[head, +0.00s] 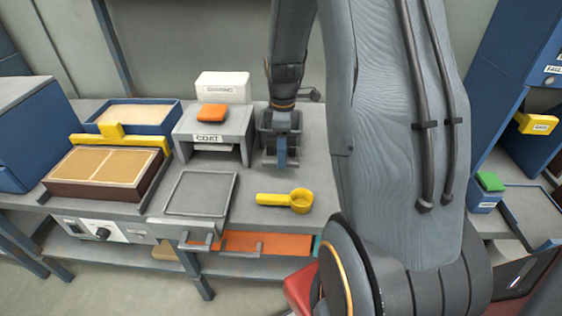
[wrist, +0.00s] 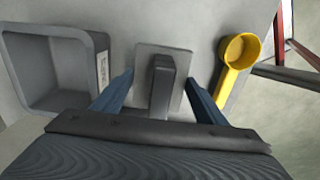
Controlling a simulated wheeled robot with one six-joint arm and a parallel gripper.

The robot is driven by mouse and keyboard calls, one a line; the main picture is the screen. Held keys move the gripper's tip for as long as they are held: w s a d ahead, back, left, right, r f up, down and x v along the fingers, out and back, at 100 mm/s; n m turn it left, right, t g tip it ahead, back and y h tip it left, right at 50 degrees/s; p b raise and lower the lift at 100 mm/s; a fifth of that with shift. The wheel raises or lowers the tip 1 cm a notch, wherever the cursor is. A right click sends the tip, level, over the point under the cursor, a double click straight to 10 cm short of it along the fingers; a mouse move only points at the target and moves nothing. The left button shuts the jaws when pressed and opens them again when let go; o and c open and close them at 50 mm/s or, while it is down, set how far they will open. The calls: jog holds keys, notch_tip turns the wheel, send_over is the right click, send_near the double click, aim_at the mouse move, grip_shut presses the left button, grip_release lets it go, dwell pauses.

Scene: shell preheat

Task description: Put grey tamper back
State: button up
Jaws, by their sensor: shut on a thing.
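The grey tamper (wrist: 162,88) shows in the wrist view as a dark grey upright block over a flat, lighter grey square plate. It stands between the two blue fingers of my gripper (wrist: 160,78), which is shut on it. In the head view my gripper (head: 281,158) points down low over the bench, right of the grey stand marked COAT (head: 208,139). There the tamper is mostly hidden by my gripper. I cannot tell whether its plate touches the bench.
A yellow scoop (head: 300,201) lies on the bench in front of my gripper; it also shows in the wrist view (wrist: 237,58). An orange block (head: 212,112) sits on the stand. A white box (head: 222,88) stands behind. A flat grey tray (head: 201,194) lies front left.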

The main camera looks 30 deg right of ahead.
jog(key=shift+f+p, duration=0.35)
jog(key=shift+f, duration=2.4)
jog(key=shift+f, duration=0.1)
jog(key=o, duration=1)
notch_tip(320, 180, up, 11)
jog(key=shift+r+b, duration=0.2)
jog(key=shift+b, duration=0.7)
jog(key=shift+r, duration=0.3)
jog(key=shift+s+a+r, duration=0.1)
jog(key=shift+a+r, duration=0.05)
jog(key=shift+a, duration=0.05)
jog(key=s+a+m, duration=0.3)
jog(key=s+a, duration=0.2)
jog(key=s+a+m, duration=0.4)
jog(key=s+a, duration=0.1)
jog(key=s+a+m, duration=0.4)
jog(key=s+a, duration=0.1)
jog(key=shift+r, duration=0.3)
